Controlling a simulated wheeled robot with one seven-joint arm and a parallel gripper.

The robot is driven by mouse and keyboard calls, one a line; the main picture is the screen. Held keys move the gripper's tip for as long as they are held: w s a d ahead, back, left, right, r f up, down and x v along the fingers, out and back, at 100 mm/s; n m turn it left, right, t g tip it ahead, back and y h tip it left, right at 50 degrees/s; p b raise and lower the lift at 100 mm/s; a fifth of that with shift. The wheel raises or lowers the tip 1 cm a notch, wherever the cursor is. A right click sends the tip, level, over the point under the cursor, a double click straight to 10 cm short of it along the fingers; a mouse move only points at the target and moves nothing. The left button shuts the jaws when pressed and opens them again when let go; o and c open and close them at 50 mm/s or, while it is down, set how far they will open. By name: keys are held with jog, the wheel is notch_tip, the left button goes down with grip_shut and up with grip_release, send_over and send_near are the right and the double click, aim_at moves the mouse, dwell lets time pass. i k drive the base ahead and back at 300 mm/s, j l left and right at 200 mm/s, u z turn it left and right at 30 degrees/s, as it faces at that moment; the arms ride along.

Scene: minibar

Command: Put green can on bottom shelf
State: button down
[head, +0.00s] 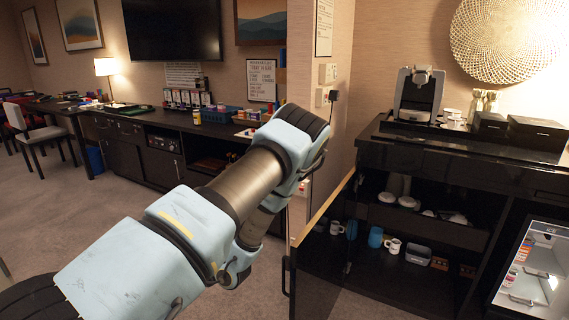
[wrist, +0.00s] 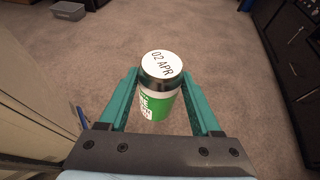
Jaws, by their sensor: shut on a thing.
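My gripper (wrist: 160,97) is shut on the green can (wrist: 156,105), with one teal finger on each side of it. The can has a white lid marked "02 APR", a dark rim and a green and white label. It is held above the carpet in the wrist view. In the head view my arm reaches forward and hides the gripper and the can. The minibar fridge (head: 532,262) is lit at the right edge of the head view, with shelves and a few small items inside. Its lowest part is cut off by the frame.
An open dark cabinet (head: 420,236) with mugs and bowls stands left of the fridge. Its open door (head: 322,250) juts out. A coffee machine (head: 418,95) stands on top. A long dark sideboard (head: 135,140) lines the back wall. The carpet (wrist: 225,60) below the gripper is mostly clear.

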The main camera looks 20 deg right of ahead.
aim_at(524, 290)
jog(key=k+l, duration=0.15)
jog(key=l, duration=0.35)
jog(key=k+l+z, duration=0.1)
jog(key=l, duration=0.4)
jog(key=k+l, duration=0.15)
jog(key=l, duration=0.3)
jog(key=k+l+z, duration=0.15)
jog(key=l, duration=0.35)
jog(key=i, duration=0.05)
